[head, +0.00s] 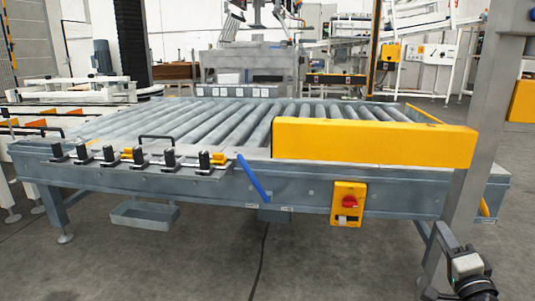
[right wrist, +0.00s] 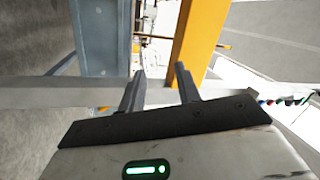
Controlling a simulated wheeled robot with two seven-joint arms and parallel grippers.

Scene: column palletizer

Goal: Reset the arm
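My right gripper (head: 452,246) and wrist are at the lower right of the head view, low in front of the conveyor's right leg. It is small there, and its fingers are hard to make out. In the right wrist view the two dark fingers of the right gripper (right wrist: 160,76) stand apart, with nothing held between them. A grey bar and a yellow beam show beyond the fingers. My left arm and left gripper are not in view.
A roller conveyor (head: 170,168) with a yellow guard (head: 375,141) fills the middle. A yellow switch box with a red knob (head: 348,203) hangs on its front. A grey upright post (head: 487,110) stands at the right. The floor in front is mostly clear, with one cable.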

